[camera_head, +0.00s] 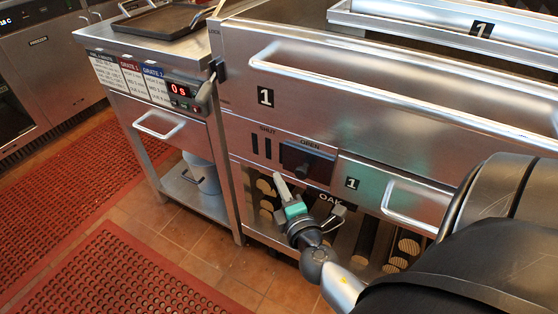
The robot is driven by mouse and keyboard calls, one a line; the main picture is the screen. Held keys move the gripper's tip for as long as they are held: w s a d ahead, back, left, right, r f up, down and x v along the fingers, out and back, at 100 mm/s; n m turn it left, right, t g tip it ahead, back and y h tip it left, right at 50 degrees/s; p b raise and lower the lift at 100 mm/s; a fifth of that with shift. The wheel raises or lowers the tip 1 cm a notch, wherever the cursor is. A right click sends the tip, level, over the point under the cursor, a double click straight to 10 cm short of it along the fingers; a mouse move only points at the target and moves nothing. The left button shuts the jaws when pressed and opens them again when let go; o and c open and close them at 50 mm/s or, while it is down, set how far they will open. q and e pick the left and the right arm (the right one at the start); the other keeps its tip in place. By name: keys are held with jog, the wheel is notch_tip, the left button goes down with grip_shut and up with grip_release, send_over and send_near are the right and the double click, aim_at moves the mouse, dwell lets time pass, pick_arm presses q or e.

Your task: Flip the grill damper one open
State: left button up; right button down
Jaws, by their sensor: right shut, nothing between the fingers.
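The damper panel of grill one is on the steel front of the grill, with the words SHUT and OPEN printed on it. Two dark upright slots (262,147) show under SHUT. A dark plate with a knob-like part (307,162) sits under OPEN. My right gripper (281,184) is just below this panel, pointing up toward it, its pale finger and teal part in view. It is shut and empty. I cannot tell whether its tip touches the panel. My left gripper is not in view.
A long handle bar (400,78) crosses the grill front above the damper. A drawer handle (410,202) juts out at right. Logs (367,240) lie in the open bay below. A side table with a drawer handle (158,127) stands at left. The floor with red mats (125,270) is clear.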

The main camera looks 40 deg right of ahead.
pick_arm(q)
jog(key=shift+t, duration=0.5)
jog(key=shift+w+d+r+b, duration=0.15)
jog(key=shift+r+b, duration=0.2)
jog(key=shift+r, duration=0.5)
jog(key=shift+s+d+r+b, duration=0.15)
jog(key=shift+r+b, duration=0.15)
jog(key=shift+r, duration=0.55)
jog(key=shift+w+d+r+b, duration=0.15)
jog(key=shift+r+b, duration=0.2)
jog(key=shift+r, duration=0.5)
pick_arm(e)
jog(key=f+v, duration=0.1)
jog(key=v, duration=0.6)
jog(key=shift+s+r, duration=0.4)
jog(key=shift+r, duration=0.05)
